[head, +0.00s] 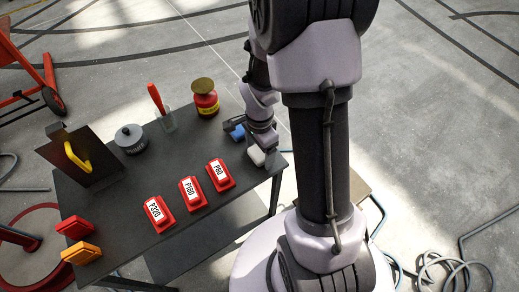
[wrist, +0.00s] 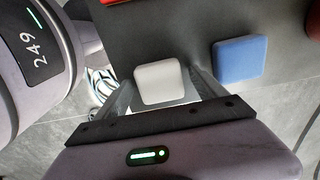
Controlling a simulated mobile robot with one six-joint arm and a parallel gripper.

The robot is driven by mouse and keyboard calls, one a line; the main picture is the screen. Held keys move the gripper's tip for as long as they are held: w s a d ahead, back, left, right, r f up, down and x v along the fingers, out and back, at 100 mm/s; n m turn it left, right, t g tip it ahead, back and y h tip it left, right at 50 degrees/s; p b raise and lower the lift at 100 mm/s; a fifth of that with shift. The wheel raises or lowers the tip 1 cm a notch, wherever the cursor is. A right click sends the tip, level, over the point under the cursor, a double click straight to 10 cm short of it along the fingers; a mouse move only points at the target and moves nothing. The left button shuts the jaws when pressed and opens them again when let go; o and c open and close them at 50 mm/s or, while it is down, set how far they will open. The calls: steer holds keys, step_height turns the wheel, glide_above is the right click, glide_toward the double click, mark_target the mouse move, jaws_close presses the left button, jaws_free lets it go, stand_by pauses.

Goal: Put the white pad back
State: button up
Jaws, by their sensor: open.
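The white pad (head: 257,156) lies near the right edge of the dark table (head: 128,199). It is a small rounded block and also shows in the wrist view (wrist: 161,84). My gripper (head: 261,146) is over that right edge, pointing down at the pad. In the wrist view my gripper (wrist: 162,88) is open, with the white pad between its two fingers. I cannot tell whether either finger touches it. A blue pad (wrist: 240,59) lies beside it, outside the right finger.
Red blocks labelled P320 (head: 159,214), P180 (head: 193,193) and P80 (head: 220,174) stand along the table's front.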

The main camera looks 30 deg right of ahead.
step_height(320, 180, up, 12)
steer(key=p, duration=0.6)
step_height(320, 180, up, 5)
steer(key=n+t, duration=0.1)
steer(key=n, duration=0.1)
glide_above(260, 151)
steer(key=a, duration=0.3)
steer(key=s+a+r+n+t+y, duration=0.2)
steer(key=s+a+r+n+t, duration=0.2)
steer(key=s+a+r+n, duration=0.7)
step_height(260, 151, up, 4)
steer(key=shift+s+a+f+t, duration=0.2)
steer(key=shift+f+t, duration=0.05)
steer(key=shift+t, duration=0.15)
